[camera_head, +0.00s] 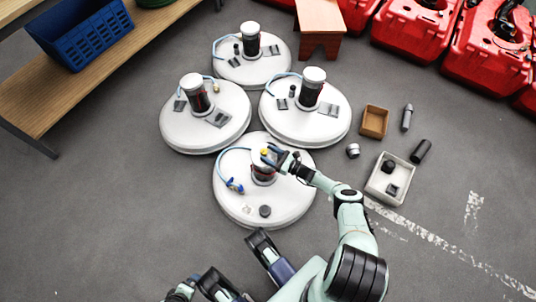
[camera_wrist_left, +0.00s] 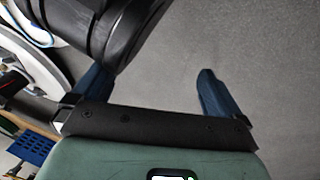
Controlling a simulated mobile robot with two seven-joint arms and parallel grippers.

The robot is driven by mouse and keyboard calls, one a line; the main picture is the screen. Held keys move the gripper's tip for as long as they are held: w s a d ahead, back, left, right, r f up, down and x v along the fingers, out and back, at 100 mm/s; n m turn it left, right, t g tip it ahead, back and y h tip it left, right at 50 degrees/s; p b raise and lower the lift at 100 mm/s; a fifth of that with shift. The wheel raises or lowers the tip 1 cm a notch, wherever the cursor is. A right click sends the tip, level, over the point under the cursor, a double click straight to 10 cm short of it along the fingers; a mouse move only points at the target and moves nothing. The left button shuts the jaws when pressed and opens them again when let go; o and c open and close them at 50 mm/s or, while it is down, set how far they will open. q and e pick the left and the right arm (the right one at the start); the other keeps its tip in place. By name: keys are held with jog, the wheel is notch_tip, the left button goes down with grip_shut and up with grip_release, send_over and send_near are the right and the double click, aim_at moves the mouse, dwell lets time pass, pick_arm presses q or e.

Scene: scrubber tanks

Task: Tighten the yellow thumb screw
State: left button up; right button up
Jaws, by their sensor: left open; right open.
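That cylinder stands on a round white tank (camera_head: 235,205).
Several similar white tanks (camera_head: 205,130) stand behind the nearest one. A light tray (camera_head: 373,190) with dark parts and a small brown box (camera_head: 374,121) lie on the floor at right. A wooden bench (camera_head: 70,75) with a blue basket (camera_head: 85,35) is at left. Red machines (camera_head: 415,45) line the back right.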

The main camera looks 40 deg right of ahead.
jog(key=shift+w+a, duration=0.1)
jog(key=shift+w, duration=0.25)
